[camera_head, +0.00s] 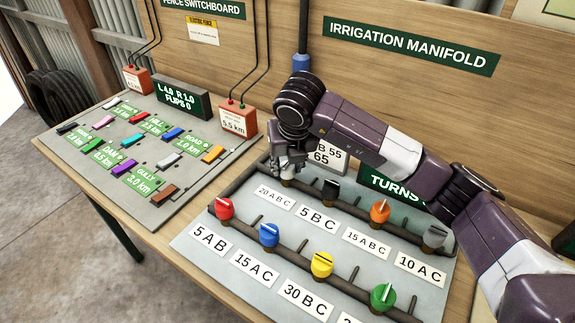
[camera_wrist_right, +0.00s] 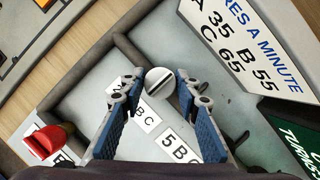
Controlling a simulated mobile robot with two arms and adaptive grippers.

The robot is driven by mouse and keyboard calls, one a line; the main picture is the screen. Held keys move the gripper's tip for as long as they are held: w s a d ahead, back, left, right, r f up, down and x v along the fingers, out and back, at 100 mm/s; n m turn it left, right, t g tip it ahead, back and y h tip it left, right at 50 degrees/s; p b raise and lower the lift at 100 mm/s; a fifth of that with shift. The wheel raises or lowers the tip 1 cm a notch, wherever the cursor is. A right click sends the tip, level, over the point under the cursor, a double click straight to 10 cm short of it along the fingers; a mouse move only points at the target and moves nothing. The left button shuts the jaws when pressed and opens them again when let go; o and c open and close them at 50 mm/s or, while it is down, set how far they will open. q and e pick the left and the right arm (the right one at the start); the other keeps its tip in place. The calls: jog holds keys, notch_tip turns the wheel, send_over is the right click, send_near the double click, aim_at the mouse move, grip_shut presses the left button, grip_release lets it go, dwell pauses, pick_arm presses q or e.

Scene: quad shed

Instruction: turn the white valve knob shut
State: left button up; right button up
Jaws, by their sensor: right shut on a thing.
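The white valve knob (camera_wrist_right: 159,82) is at the upper left of the irrigation manifold board (camera_head: 240,262), above the "20 ABC" label. In the right wrist view it sits between the fingertips of my right gripper (camera_wrist_right: 160,88), with a dark slot line running diagonally across its face. My right gripper (camera_head: 287,165) is shut on the knob and hides most of it in the head view. My left gripper is not in view.
Red (camera_head: 224,208), blue (camera_head: 269,235), yellow (camera_head: 322,264), green (camera_head: 383,296), black (camera_head: 331,189), orange (camera_head: 380,211) and grey (camera_head: 434,236) knobs share the manifold. A fence switchboard (camera_head: 75,155) lies at left. My right arm covers part of the signs behind.

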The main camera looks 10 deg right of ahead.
jog(key=o, duration=1.2)
jog(key=shift+c, duration=0.2)
jog(key=v, duration=1.2)
jog(key=shift+s+f, duration=0.1)
